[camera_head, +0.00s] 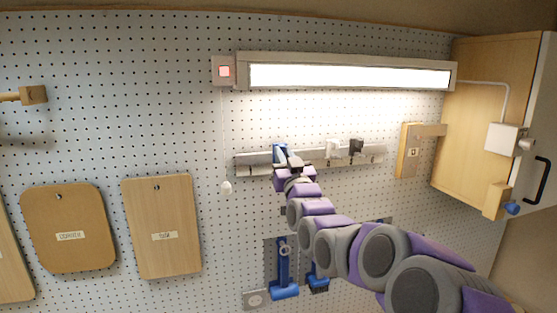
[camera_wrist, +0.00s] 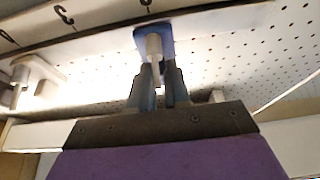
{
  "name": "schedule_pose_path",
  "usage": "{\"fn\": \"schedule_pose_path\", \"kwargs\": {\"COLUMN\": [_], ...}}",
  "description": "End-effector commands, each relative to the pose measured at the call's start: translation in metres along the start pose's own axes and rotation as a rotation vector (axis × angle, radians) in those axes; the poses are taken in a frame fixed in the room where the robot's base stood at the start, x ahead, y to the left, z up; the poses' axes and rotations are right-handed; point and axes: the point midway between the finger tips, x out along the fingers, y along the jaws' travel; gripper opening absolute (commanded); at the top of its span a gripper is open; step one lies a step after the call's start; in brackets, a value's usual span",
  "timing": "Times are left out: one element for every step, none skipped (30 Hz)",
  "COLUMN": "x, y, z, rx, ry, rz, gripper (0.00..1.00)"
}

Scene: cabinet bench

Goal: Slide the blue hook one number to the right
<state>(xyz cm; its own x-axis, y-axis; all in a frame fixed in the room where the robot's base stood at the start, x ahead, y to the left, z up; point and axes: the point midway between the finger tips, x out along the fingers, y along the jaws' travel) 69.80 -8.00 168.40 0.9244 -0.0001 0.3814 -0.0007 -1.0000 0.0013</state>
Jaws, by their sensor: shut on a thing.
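The blue hook (camera_head: 279,152) sits on the grey rail (camera_head: 252,164) on the pegboard, left of the rail's middle. My gripper (camera_head: 290,163) is at the hook, partly covering it in the head view. In the wrist view the hook's blue plate (camera_wrist: 168,37) lies against the rail, with a pale peg pointing out. My gripper's two fingers (camera_wrist: 160,80) are closed around this peg. Dark number marks show along the rail (camera_wrist: 95,14) in the wrist view. The number at the hook is too unclear to read.
A white hook (camera_head: 332,148) and a black hook (camera_head: 356,147) sit on the rail to the right, with a gap between the blue and white hooks. A lit lamp (camera_head: 350,76) is above. A pull cord with a white knob (camera_head: 226,187) hangs left of the rail.

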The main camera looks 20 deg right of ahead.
Motion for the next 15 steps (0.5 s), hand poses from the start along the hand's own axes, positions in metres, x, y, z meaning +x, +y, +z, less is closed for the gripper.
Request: {"fn": "schedule_pose_path", "kwargs": {"x": [-0.0002,-0.0003,-0.0003,-0.0002,-0.0001,0.0001,0.0003,0.0005,0.0008,0.0009,0.0011,0.0012,0.0013,0.0013,0.0012], "y": [0.0012,0.0013,0.0013,0.0014,0.0012,0.0010,0.0006,0.0002,-0.0005,-0.0012,-0.0019,-0.0022,-0.0023,-0.0024,-0.0024], "z": [0.0010,0.0010,0.0011,0.0010,0.0010,0.0010,0.0012,0.0013,0.0013,0.0015,0.0016,0.0016,0.0017,0.0017,0.0015], "rx": [0.000,0.000,0.000,0.000,0.000,0.000,0.000,0.000,-0.001,-0.001,-0.001,-0.002,-0.002,-0.002,-0.002], "ry": [-0.003,-0.002,-0.003,-0.002,-0.002,-0.002,-0.002,-0.002,-0.002,-0.002,-0.002,-0.002,-0.002,-0.002,-0.002], "rz": [0.001,0.001,0.001,0.001,0.001,0.001,0.001,0.000,0.000,0.000,-0.001,-0.001,-0.001,-0.001,-0.001], "gripper": [0.00,0.18,0.22,0.24,0.27,0.31,0.34,0.37,0.41,0.43,0.43,0.43,0.43,0.43,0.43]}}
